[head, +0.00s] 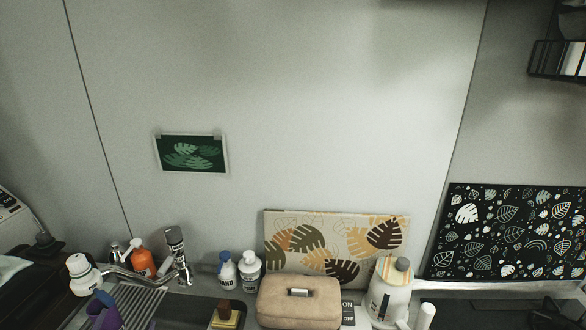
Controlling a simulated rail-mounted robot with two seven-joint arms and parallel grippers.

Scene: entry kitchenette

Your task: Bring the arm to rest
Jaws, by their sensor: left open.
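My right gripper is not in view.
A tap (150,277), an orange bottle (142,262) and white bottles (249,271) stand along the back of the counter. A beige bag (299,302) and a white jug (390,292) stand before a leaf-patterned board (338,244). The wall above is mostly clear; a wire rack (556,61) hangs upper right.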

